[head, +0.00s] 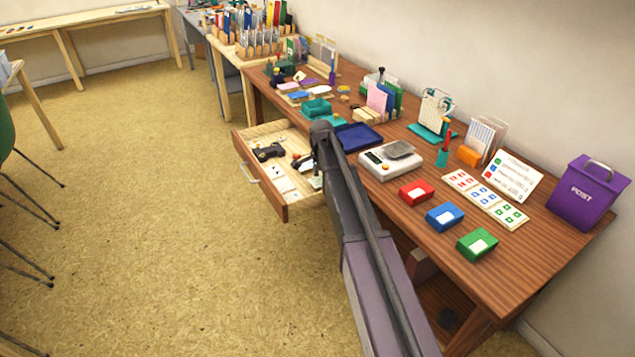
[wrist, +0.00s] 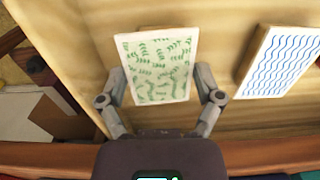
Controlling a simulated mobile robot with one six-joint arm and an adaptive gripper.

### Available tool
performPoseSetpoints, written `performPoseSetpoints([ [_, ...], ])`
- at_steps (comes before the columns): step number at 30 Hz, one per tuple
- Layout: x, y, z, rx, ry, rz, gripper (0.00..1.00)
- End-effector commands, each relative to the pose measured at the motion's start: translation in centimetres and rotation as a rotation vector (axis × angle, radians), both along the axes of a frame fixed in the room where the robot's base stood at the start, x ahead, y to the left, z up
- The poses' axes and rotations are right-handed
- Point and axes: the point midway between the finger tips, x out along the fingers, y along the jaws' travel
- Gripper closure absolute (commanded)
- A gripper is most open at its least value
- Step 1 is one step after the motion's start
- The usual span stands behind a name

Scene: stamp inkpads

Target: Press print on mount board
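My gripper (wrist: 162,72) is open in the wrist view, one finger on each side of a rectangular print with a green leaf pattern and pale edges (wrist: 158,62). Small gaps seem to show beside it; I cannot tell whether either finger touches. A second print with blue wavy lines (wrist: 278,62) lies to the right, apart from the gripper. Both are over pale wood, seemingly the open drawer (head: 274,201). In the head view my arm hides most of the gripper. I cannot tell which thing is the mount board.
The desk (head: 541,245) carries a white scale (head: 376,167), red (head: 416,192), blue (head: 444,216) and green (head: 477,244) inkpads, a stamped sheet (head: 463,181) and a purple post box (head: 585,195). A dark blue tray (head: 358,138) stands behind the drawer.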

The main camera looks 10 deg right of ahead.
Motion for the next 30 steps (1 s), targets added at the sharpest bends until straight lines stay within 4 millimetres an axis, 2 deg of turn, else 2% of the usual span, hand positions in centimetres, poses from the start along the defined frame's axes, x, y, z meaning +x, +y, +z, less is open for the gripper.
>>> performPoseSetpoints([
  [1, 0.0, 0.0, 0.0, 0.000, 0.000, 0.000, 0.34],
  [3, 0.0, 0.0, 0.0, 0.000, 0.001, 0.000, 0.42],
  [11, 0.0, 0.0, 0.6, 0.000, 0.001, 0.000, 0.42],
  [30, 0.0, 0.1, 6.7, 0.000, 0.000, 0.001, 0.43],
])
